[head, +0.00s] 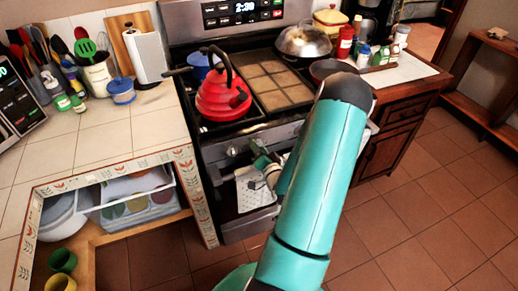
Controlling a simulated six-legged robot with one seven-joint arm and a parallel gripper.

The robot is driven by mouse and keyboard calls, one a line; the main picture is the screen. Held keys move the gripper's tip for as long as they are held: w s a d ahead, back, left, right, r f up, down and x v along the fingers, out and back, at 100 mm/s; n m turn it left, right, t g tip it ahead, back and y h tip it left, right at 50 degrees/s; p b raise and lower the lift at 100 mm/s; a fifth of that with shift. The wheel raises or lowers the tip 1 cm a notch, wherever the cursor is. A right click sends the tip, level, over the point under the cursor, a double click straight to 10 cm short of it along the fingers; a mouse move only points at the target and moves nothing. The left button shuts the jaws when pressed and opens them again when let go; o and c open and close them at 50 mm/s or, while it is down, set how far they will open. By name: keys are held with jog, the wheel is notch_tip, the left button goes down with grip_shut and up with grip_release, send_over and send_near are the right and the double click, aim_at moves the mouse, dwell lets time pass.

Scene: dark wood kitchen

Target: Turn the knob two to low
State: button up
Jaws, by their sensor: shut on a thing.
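The stove's front panel (215,150) runs below the cooktop, with its control knobs along it. One knob (232,152) shows left of my gripper; its setting is too small to read. My gripper (258,149) is at this panel, just right of that knob, shut on a stove knob that it mostly hides. I cannot tell that knob's number or its pointer direction. My teal arm covers the right part of the panel and any knobs there.
A red kettle (222,92) stands on the left front burner, just above my gripper. A white towel (250,190) hangs on the oven front. A tiled counter (100,135) is at left and a wooden cabinet (385,155) at right. The tiled floor (420,225) at right is clear.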

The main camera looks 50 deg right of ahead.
jog(key=shift+s+d+f+n, duration=0.1)
jog(key=shift+n, duration=4.8)
jog(key=o, duration=1)
jog(key=shift+s, duration=0.1)
jog(key=v, duration=1.3)
jog(key=shift+s+a, duration=0.2)
jog(key=shift+s, duration=0.05)
